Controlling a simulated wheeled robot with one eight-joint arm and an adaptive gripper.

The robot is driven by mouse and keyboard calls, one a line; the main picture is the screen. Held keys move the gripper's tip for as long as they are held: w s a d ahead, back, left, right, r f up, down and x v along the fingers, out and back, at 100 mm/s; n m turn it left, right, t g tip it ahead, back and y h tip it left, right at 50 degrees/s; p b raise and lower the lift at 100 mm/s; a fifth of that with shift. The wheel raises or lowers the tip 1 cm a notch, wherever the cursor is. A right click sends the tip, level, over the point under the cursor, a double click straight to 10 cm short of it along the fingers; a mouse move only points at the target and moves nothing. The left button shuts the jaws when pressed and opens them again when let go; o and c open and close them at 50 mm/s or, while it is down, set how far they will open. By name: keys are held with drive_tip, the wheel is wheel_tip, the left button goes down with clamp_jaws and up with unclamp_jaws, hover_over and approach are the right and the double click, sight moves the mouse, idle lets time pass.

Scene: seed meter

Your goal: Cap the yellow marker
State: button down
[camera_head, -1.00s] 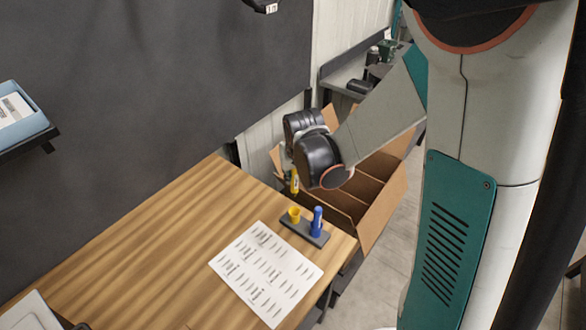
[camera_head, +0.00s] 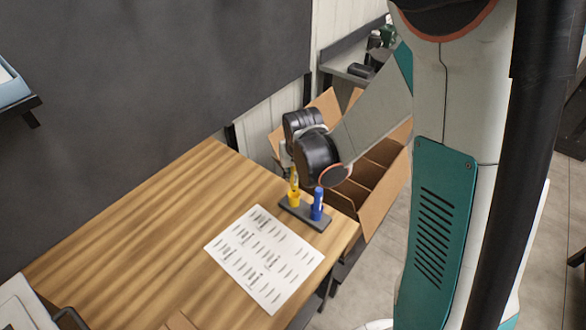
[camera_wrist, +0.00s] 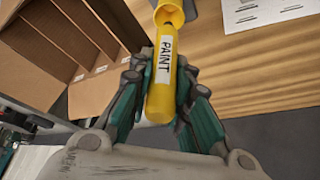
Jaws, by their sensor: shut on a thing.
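The yellow marker (camera_wrist: 162,88), labelled PAINT, is held by my gripper (camera_wrist: 160,68), with a finger shut on each side. In the head view the marker (camera_head: 294,178) is near upright below my wrist. The yellow cap (camera_head: 294,199) stands in the dark holder (camera_head: 307,217) near the table's corner. In the wrist view the marker's dark tip is at the mouth of the cap (camera_wrist: 172,12). I cannot tell whether the tip is inside it. The fingertips are mostly hidden in the head view.
A blue marker (camera_head: 317,206) stands in the same holder, close to the right of the cap. A printed sheet (camera_head: 262,260) lies in front. An open cardboard box (camera_head: 375,205) with dividers is beyond the table's right edge. The left of the wooden table (camera_head: 150,240) is clear.

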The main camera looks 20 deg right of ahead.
drive_tip(key=shift+f+b, duration=0.5)
drive_tip(key=shift+b, duration=0.15)
idle(0.5)
drive_tip(key=shift+f+b, duration=0.35)
drive_tip(key=shift+f+b, duration=1.75)
drive_tip(key=shift+b, duration=0.05)
idle(1.8)
drive_tip(key=c, duration=1.4)
unclamp_jaws()
drive_tip(key=shift+r, duration=0.2)
